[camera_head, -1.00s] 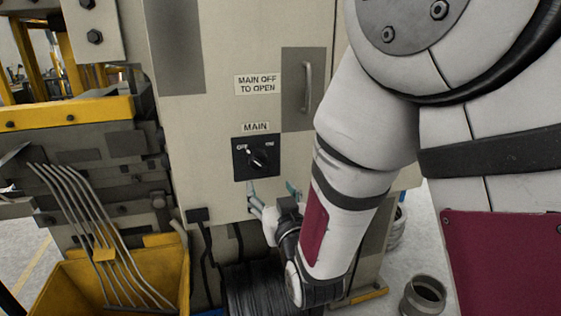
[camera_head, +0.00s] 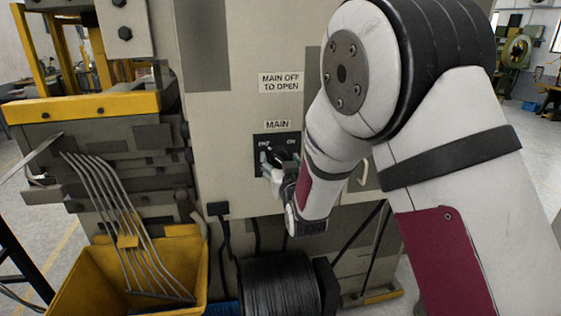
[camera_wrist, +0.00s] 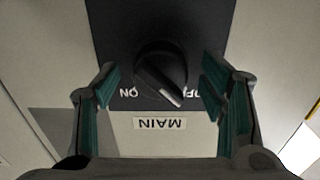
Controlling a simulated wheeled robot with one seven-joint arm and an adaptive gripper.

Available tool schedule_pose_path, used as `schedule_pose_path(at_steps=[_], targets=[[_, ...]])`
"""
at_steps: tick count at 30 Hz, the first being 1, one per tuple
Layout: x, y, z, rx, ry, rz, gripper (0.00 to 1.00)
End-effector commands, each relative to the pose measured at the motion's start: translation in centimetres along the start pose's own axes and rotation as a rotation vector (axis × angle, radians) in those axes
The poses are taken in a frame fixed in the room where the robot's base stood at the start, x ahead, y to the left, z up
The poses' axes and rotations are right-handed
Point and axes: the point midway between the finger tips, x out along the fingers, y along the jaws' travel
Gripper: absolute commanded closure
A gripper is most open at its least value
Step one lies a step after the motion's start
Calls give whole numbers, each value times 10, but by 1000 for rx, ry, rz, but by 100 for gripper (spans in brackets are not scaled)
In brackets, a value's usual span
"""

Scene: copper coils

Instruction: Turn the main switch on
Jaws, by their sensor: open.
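The main switch is a black rotary knob (camera_wrist: 162,72) on a dark square plate (camera_wrist: 112,22), with a pale pointer line. The wrist view shows it upside down, with ON at the left and OFF at the right. The pointer aims toward the OFF side. My gripper (camera_wrist: 160,88) is open, with one teal-padded finger on each side of the knob and visible gaps between. In the head view, my gripper (camera_head: 275,164) is in front of the switch plate (camera_head: 259,141) and hides most of the knob.
The switch is on a beige cabinet (camera_head: 225,120) below a "MAIN OFF TO OPEN" label (camera_head: 281,82). A yellow bin (camera_head: 185,262) with bent metal rods stands at the left. A black wire spool (camera_head: 278,287) is below the gripper. My arm covers the cabinet's right side.

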Motion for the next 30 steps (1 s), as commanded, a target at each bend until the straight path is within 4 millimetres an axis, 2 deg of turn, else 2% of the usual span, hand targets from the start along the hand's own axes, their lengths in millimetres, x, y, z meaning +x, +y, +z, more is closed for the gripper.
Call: schedule_pose_path(at_steps=[9, 11, 16, 25, 30], targets=[[3, 0, 0, 0, 0, 0, 35], [3, 0, 0, 0, 0, 0, 47], [3, 0, 0, 0, 0, 0, 84], [3, 0, 0, 19, 0, -1, 84], [4, 0, 1, 84, 0, 0, 84]])
